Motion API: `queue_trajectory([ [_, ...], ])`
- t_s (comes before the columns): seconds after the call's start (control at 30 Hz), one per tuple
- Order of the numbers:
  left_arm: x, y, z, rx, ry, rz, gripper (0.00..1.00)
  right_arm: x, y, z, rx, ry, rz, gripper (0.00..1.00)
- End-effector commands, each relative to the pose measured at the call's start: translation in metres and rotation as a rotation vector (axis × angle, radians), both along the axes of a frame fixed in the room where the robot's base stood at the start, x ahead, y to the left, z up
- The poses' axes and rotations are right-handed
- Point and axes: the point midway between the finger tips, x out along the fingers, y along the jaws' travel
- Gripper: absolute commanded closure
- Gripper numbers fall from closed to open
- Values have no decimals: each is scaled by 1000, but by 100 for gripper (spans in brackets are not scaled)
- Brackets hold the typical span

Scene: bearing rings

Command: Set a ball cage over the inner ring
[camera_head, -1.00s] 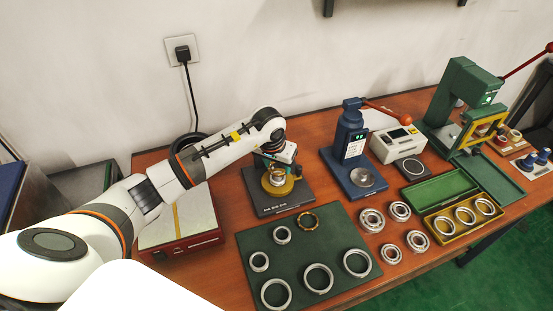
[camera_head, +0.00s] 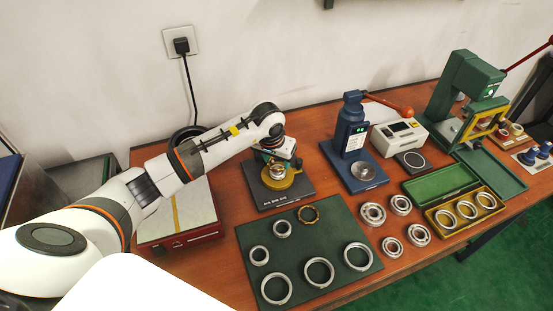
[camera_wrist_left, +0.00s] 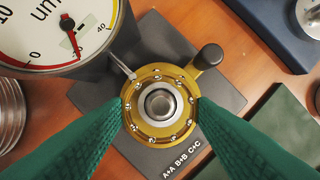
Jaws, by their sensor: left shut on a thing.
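My left gripper (camera_wrist_left: 161,107) is shut on a brass ball cage (camera_wrist_left: 135,92) with steel balls, one green finger on each side. From above, the cage surrounds the bright inner ring (camera_wrist_left: 160,104) at the middle of a dark-based gauge stand. I cannot tell whether the cage rests fully down or is slightly raised. In the head view the stand's brass disc (camera_head: 281,182) shows below my left gripper (camera_head: 275,165), and the fingers are partly hidden. My right gripper is not in view.
A dial gauge (camera_wrist_left: 60,28) stands close beside the gripper, and a dark knob (camera_wrist_left: 209,55) sticks out from the stand. Several loose rings lie on the mat. Finished bearings (camera_head: 373,214), a blue press (camera_head: 351,140) and a green tray (camera_head: 440,184) are to the right.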

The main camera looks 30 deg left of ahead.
Motion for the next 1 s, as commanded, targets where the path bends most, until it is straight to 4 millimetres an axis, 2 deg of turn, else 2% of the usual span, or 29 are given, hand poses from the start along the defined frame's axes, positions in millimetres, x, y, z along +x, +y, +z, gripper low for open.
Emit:
queue_trajectory([
  [1.0, 0, -1, -1, 1, 1, 0, 71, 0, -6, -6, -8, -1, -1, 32],
])
